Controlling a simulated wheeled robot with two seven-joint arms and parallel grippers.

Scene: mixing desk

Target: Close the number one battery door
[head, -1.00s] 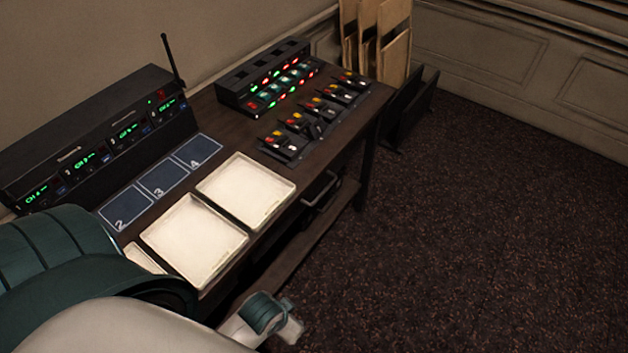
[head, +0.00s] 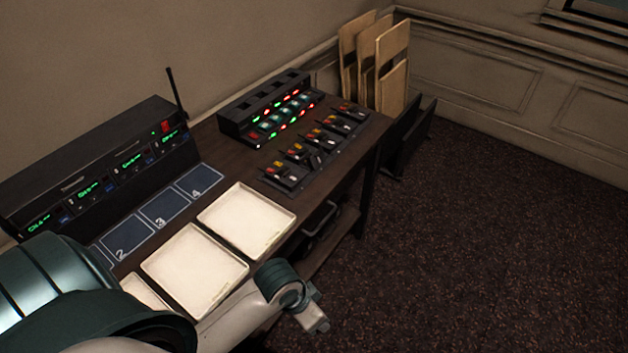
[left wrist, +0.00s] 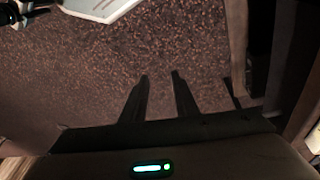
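Several small black battery packs with orange, red and yellow tops (head: 300,153) lie in a row on the desk's right part in the head view. Small dark flaps seem to stick out on their near side, but the number one door cannot be singled out at this size. A white and teal arm of mine comes in from the lower left, and its visible end hangs beyond the desk's front edge, well short of the packs. In the left wrist view my left gripper (left wrist: 160,76) has two dark fingers apart with nothing between them, above carpet. My right gripper is not in view.
A black charger with red and green lights (head: 275,112) stands behind the packs. A receiver rack (head: 95,165) with an antenna stands at left. Cream trays (head: 247,220) and numbered blue mats (head: 165,207) cover the desk's middle. Open carpet (head: 480,240) lies at right.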

